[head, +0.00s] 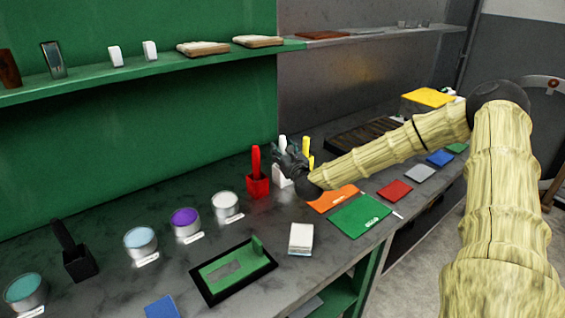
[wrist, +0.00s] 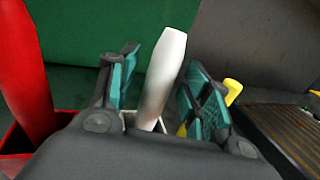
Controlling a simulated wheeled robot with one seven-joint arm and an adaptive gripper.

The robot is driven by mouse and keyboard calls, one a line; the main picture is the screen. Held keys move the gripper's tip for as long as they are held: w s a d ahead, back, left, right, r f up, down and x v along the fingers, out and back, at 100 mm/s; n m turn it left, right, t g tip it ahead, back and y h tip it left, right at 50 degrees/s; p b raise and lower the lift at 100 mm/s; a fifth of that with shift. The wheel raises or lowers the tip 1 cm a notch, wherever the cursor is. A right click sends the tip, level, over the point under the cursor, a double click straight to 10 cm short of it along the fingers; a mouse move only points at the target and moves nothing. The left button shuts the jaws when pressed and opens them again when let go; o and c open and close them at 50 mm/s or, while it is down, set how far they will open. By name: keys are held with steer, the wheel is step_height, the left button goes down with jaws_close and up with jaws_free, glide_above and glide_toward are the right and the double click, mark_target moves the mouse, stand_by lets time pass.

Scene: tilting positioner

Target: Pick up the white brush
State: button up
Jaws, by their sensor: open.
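The white brush (wrist: 162,78) stands upright, slightly tilted, in a white holder (wrist: 130,119) on the counter. In the wrist view its handle is between the two teal-padded fingers of my gripper (wrist: 158,95), with gaps on both sides. My gripper is open. In the head view my gripper (head: 290,160) is at the brush and partly hides it; the handle top (head: 282,143) and the white holder (head: 279,178) show beside it. The brush's lower end is hidden in the holder.
A red brush (head: 257,160) in its red holder (head: 257,187) stands close to the left. A yellow brush (head: 307,147) is close to the right. A dark slatted tray (head: 355,137) lies behind. Paint cans, including a purple one (head: 186,222), stand left. A green shelf (head: 180,62) runs above.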

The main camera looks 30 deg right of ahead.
steer(key=shift+w+d, duration=0.1)
steer(key=shift+w, duration=0.3)
jaws_close()
